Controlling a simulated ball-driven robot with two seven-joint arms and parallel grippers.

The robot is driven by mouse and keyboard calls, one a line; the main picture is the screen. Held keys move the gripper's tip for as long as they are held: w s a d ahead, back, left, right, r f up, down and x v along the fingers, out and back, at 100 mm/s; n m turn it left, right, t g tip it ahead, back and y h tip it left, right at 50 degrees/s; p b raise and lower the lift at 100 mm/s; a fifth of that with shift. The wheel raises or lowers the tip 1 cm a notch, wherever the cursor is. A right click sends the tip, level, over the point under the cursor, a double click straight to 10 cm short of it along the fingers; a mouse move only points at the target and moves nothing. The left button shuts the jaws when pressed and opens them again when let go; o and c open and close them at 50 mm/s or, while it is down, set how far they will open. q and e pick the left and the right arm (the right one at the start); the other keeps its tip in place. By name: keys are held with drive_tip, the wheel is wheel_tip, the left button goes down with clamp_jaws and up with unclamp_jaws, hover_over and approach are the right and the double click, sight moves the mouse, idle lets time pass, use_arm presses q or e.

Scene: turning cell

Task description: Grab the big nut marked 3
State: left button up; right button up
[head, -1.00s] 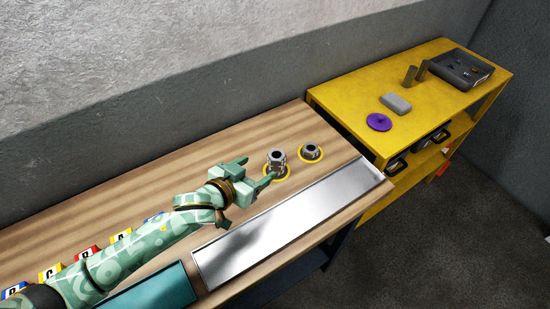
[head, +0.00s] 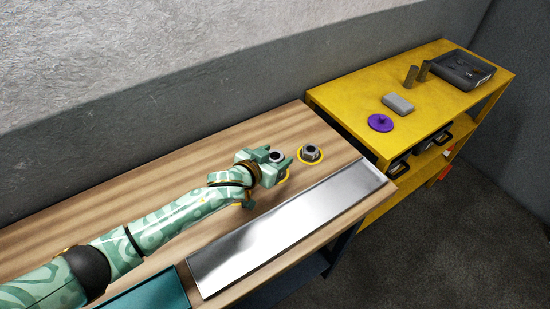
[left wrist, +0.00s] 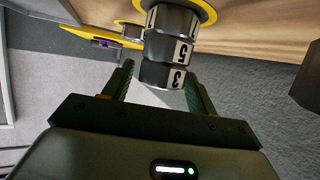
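The big nut marked 3 (left wrist: 163,75) is a dark grey nut with a white label. It is at the end of a stack, farthest from the bench, against a nut marked 5 (left wrist: 168,50); a further nut with a partly visible label is nearest the bench. In the head view the top of the stack (head: 277,155) shows between the fingers. My left gripper (left wrist: 159,66) is open, its fingertips on either side of the nut marked 3, with a visible gap at the left finger. Contact at the right finger is unclear. My right gripper is out of view.
A second, smaller nut (head: 311,152) stands in a yellow ring just right of the stack. A silver tray (head: 290,232) lies in front on the wooden bench (head: 150,172). A yellow shelf unit (head: 440,95) with a purple disc (head: 380,122) stands at right.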

use_arm(q)
drive_tip(key=c, duration=0.8)
drive_tip(key=shift+c, duration=0.2)
